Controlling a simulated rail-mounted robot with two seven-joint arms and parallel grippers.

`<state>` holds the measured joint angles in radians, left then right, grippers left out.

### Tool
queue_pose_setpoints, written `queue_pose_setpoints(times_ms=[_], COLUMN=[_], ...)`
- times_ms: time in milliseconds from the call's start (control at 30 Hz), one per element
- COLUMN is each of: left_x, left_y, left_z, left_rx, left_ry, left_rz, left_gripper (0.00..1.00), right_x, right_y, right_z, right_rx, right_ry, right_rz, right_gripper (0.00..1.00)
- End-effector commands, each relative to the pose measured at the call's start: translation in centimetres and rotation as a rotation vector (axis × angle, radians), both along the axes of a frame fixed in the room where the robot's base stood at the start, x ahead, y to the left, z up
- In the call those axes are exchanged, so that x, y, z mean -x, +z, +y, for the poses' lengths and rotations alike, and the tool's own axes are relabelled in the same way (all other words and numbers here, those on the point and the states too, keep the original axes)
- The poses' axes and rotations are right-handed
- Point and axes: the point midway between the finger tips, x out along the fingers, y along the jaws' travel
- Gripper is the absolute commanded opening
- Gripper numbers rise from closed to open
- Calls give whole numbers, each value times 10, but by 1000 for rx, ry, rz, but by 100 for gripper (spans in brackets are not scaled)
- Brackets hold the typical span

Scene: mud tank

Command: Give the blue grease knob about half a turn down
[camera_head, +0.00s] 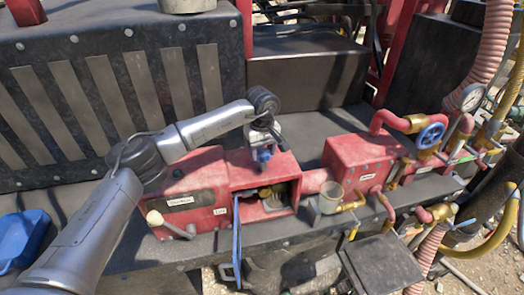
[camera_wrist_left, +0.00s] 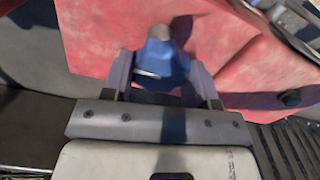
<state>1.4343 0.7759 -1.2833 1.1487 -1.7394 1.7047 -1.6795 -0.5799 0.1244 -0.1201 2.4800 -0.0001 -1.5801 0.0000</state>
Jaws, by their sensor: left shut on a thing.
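The blue grease knob (camera_wrist_left: 160,62) sits on the red housing (camera_wrist_left: 100,25) and lies between the two fingers of my left gripper (camera_wrist_left: 162,75). The fingers are shut on it, one on each side. In the head view my left gripper (camera_head: 265,152) points down at the top of the red box (camera_head: 190,170), and a bit of the blue knob (camera_head: 263,156) shows under it. My right gripper is not in view.
A blue door (camera_head: 237,245) hangs open at the box front, below the gripper. A white-tipped lever (camera_head: 155,218) stands at the left. A blue valve wheel (camera_head: 430,135), red pipes and a cup (camera_head: 331,196) are to the right. A blue container (camera_head: 22,238) lies far left.

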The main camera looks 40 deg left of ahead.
Motion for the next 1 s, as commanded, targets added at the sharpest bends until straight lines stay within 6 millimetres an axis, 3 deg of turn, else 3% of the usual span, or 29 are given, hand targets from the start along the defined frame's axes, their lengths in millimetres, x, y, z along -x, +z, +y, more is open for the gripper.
queue_pose_setpoints(times_ms=[300,333,567,867,1000], left_x=[0,0,0,0,-1], left_y=[2,2,1,2,14], left_z=[-1,-1,0,0,0], left_rx=[3,3,2,0,1], left_ry=[-1,-1,0,0,1], left_rz=[-2,-2,-1,-1,-5], left_gripper=[30,55,77,79,79], right_x=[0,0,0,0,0], right_y=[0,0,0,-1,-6], right_z=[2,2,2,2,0], right_rx=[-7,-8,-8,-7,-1], right_ry=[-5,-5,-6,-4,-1], right_rz=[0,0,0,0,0], right_gripper=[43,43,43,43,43])
